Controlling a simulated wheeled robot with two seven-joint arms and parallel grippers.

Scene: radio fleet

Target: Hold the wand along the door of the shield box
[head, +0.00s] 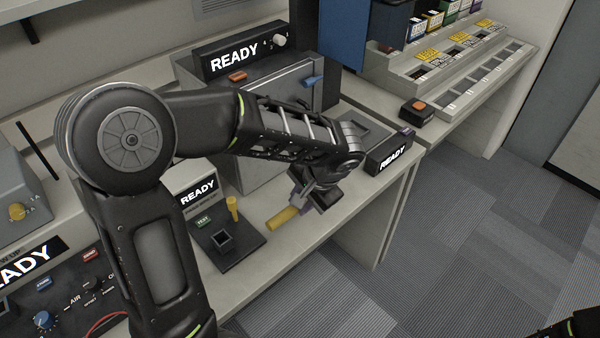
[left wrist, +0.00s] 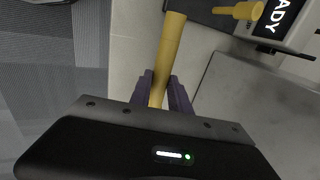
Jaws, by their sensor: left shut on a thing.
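The wand is a yellow rod (head: 283,218), held low over the bench's front edge. It also shows in the left wrist view (left wrist: 170,42), running up between the purple fingers. My left gripper (head: 308,198) is shut on the wand; its fingers also show in the left wrist view (left wrist: 163,92). The shield box (head: 252,138) is a grey box behind my left arm, with a blue handle (head: 313,80). My forearm hides much of its front. The wand is in front of the box, apart from it. My right gripper is not in view.
A dark stand (head: 228,243) with a square socket and an upright yellow peg (head: 232,205) is left of the wand. A small READY display (head: 390,153) stands at the bench's right corner. A stepped grey rack (head: 455,75) is at the back right. Carpeted floor lies open at right.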

